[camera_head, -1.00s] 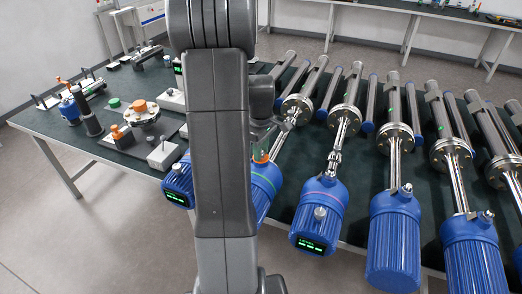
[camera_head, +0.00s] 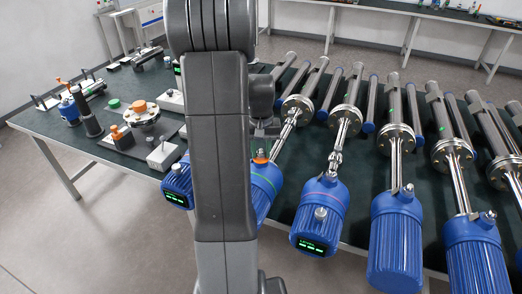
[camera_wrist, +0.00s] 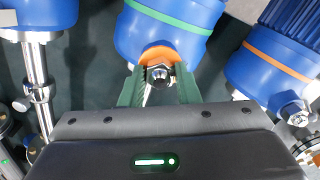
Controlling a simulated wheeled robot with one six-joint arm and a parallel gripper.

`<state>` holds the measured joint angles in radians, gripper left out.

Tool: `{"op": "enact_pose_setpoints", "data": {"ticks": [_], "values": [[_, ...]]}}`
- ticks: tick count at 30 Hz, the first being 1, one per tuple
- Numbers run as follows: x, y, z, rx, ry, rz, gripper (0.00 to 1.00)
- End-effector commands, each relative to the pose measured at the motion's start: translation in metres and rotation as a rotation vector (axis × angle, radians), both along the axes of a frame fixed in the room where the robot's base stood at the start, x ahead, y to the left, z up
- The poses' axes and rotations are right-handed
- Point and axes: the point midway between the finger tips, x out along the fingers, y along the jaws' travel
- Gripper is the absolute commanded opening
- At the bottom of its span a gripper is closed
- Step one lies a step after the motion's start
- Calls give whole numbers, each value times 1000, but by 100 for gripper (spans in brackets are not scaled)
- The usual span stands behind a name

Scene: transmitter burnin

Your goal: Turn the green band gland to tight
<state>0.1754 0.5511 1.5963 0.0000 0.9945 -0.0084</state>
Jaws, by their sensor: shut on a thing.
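The blue transmitter housing with the green band (camera_wrist: 170,18) is at the top of the wrist view. It also shows in the head view (camera_head: 266,184), partly behind my arm. Its metal gland (camera_wrist: 160,76) sticks out beside an orange patch (camera_wrist: 158,53) on the housing. My gripper (camera_wrist: 158,82) has its green fingers on either side of the gland and is shut on it. In the head view my arm hides most of the gripper. The tightness of the gland cannot be read from these frames.
A blue housing with an orange band (camera_wrist: 275,60) sits close on the right in the wrist view, and another blue housing (camera_wrist: 40,15) on the left. More transmitters (camera_head: 395,240) line the dark green table (camera_head: 120,160). Small fixtures stand at the table's left.

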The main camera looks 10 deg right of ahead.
Motion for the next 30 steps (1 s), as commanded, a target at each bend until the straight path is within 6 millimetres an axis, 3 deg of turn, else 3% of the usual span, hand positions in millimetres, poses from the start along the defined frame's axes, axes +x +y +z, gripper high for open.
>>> {"op": "enact_pose_setpoints", "data": {"ticks": [18,30], "values": [[1,0,1,-1,-3,-532,6],[1,0,1,-1,-3,-687,6]]}}
